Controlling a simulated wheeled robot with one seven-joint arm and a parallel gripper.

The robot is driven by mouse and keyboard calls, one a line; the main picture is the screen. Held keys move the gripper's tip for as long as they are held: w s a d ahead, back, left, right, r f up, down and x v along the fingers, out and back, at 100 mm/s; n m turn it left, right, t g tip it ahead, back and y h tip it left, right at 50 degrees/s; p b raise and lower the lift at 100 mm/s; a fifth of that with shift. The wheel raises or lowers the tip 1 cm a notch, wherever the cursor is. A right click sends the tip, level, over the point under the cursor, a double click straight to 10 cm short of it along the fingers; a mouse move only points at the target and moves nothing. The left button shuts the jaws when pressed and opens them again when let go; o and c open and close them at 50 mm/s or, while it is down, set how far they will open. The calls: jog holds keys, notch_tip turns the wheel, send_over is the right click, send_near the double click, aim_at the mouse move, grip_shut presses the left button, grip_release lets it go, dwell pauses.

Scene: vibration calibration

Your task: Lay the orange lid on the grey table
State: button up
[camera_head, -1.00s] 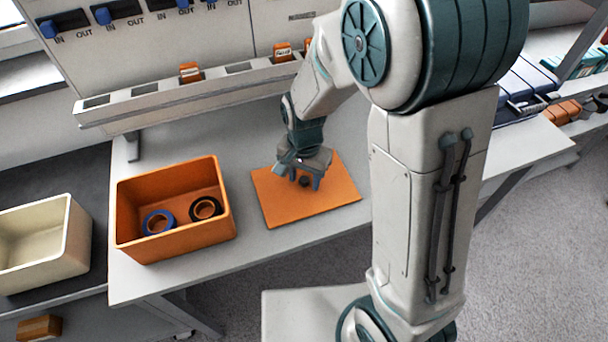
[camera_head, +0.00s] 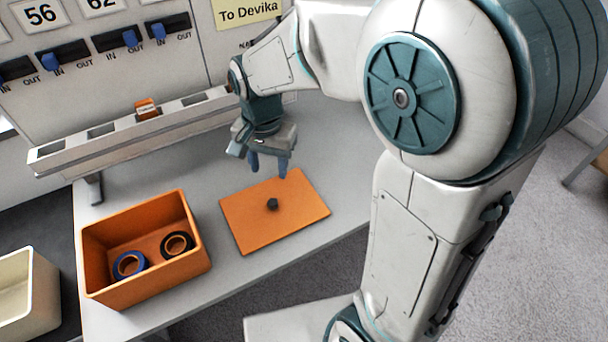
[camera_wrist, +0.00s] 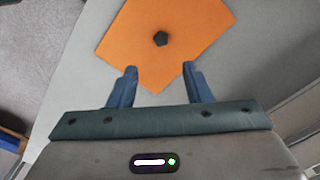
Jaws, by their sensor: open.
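The orange lid (camera_head: 252,226) is a flat square plate with a dark knob at its middle. It lies flat on the grey table (camera_head: 225,284), to the right of the orange box. It also shows in the wrist view (camera_wrist: 190,38), beyond my fingertips. My gripper (camera_head: 269,170) is open and empty, above and behind the lid, apart from it. In the wrist view my two blue fingers (camera_wrist: 160,78) are spread with nothing between them.
The open orange box (camera_head: 148,282) beside the lid holds a blue ring (camera_head: 119,267) and a black ring (camera_head: 167,249). A cream bin (camera_head: 40,300) stands at the far left. A slotted rail (camera_head: 70,157) and panel run along the back.

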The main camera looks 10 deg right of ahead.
jog(key=s+d+r+n+t, duration=0.1)
jog(key=s+d+n, duration=0.1)
jog(key=s+d, duration=0.3)
jog(key=s+d+r+n+t, duration=0.1)
jog(key=s+d+r+n, duration=0.1)
jog(key=s+d, duration=0.4)
jog(key=shift+d+r+n+t, duration=0.2)
jog(key=shift+r+n+t, duration=0.15)
jog(key=shift+n, duration=0.35)
jog(key=shift+c, duration=1)
